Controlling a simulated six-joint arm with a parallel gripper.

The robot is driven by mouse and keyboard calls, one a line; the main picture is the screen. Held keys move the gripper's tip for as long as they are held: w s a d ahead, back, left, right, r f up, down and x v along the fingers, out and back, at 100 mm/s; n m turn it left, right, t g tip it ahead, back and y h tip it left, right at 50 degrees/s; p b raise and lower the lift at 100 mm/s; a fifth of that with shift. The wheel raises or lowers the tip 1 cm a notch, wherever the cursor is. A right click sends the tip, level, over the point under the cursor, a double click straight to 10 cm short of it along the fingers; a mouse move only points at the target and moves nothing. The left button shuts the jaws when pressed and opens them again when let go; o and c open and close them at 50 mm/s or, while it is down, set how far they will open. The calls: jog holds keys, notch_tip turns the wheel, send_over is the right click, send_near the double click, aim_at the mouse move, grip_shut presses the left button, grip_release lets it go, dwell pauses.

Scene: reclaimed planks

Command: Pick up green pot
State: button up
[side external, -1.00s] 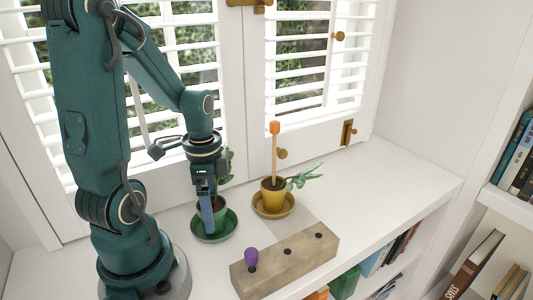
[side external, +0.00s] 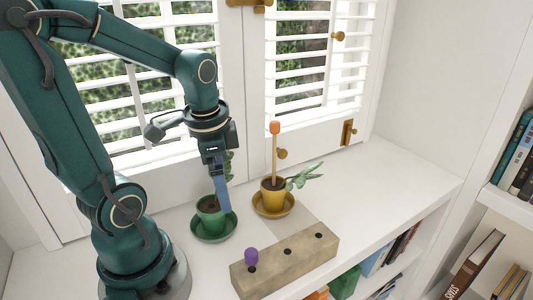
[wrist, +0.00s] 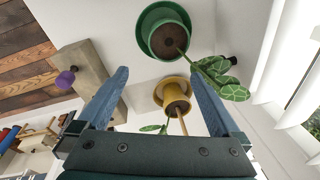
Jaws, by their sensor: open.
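The green pot (side external: 207,217) stands upright in a green saucer (side external: 214,236) on the white shelf, left of the yellow pot. It holds brown soil and a leafy plant, partly hidden by my gripper. In the wrist view the green pot (wrist: 148,20) is at the top, beyond my fingertips, with its leaves hanging to the right. My gripper (side external: 224,208) points down beside the pot's right side in the side view, its blue fingers open. In the wrist view my gripper (wrist: 161,75) is open with nothing held. Whether a finger touches the pot or leaves, I cannot tell.
The yellow pot (side external: 271,194), with an orange-tipped stick and a plant, stands close by on the right. A wooden block (side external: 285,262) with holes and a purple peg (side external: 251,257) lies in front. Shuttered windows stand behind. The shelf's right side is clear.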

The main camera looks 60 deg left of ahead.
jog(key=s+d+r+n+t+h, duration=0.1)
jog(key=d+r+n+t, duration=0.2)
jog(key=d, duration=0.6)
jog(key=shift+s+r+n+t, duration=0.2)
jog(key=shift+r+n+t, duration=0.1)
jog(key=shift+r+t, duration=0.45)
jog(key=shift+r, duration=0.1)
jog(key=m+g, duration=0.3)
jog(key=g, duration=0.4)
send_over(212, 200)
jog(key=d, duration=0.2)
jog(key=f, duration=0.5)
jog(key=shift+w+d, duration=0.1)
jog(key=shift+w, duration=0.15)
jog(key=shift+s+a+f+n, duration=0.25)
jog(key=shift+f+n, duration=0.15)
jog(key=shift+f, duration=0.1)
jog(key=shift+s+f, duration=0.15)
jog(key=shift+f, duration=1)
jog(key=shift+s+f, duration=0.1)
jog(key=shift+f, duration=1.05)
